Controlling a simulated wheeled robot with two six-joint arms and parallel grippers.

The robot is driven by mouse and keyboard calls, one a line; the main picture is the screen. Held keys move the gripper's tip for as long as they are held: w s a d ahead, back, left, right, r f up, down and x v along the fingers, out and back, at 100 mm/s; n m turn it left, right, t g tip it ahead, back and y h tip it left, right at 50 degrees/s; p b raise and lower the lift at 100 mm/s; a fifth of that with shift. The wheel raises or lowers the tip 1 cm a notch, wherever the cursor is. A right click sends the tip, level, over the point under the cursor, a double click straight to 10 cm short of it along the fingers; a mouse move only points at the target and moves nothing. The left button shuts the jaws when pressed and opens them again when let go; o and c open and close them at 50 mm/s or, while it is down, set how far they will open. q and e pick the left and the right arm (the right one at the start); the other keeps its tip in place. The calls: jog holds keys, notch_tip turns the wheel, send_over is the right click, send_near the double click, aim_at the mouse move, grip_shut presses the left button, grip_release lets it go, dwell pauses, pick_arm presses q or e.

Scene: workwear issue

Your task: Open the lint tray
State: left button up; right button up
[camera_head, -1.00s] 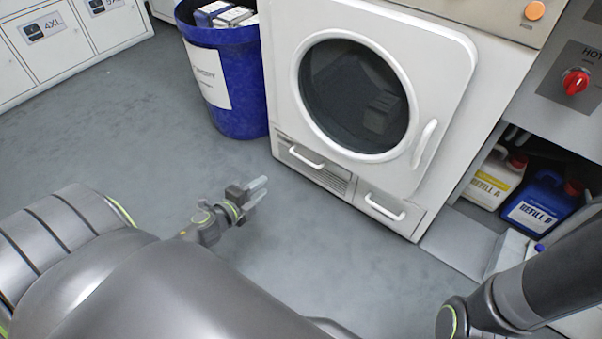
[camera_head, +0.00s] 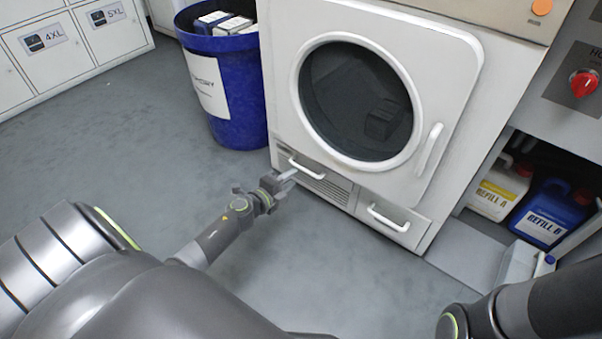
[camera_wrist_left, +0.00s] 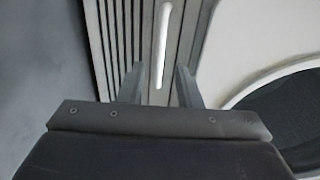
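Below the round door of the white dryer (camera_head: 455,40) are two low fronts with white bar handles. The left front has a slatted grille (camera_head: 328,187) and a handle (camera_head: 306,170); the right front (camera_head: 415,232) is plain, with its own handle (camera_head: 387,218). Both look closed, and I cannot read a label on either. My left gripper (camera_head: 288,177) is at the left handle. In the left wrist view my left gripper (camera_wrist_left: 158,82) is open, with the white handle (camera_wrist_left: 163,45) between its fingertips; contact is unclear. My right gripper is out of view.
A blue bin (camera_head: 240,110) with boxes in it stands left of the dryer. Refill jugs (camera_head: 550,212) sit in a low bay at the right. The grey floor (camera_head: 120,130) is clear on the left.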

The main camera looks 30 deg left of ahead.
pick_arm(q)
jog(key=b+x, duration=0.1)
jog(key=x, duration=0.5)
jog(key=shift+b, duration=0.4)
grip_shut()
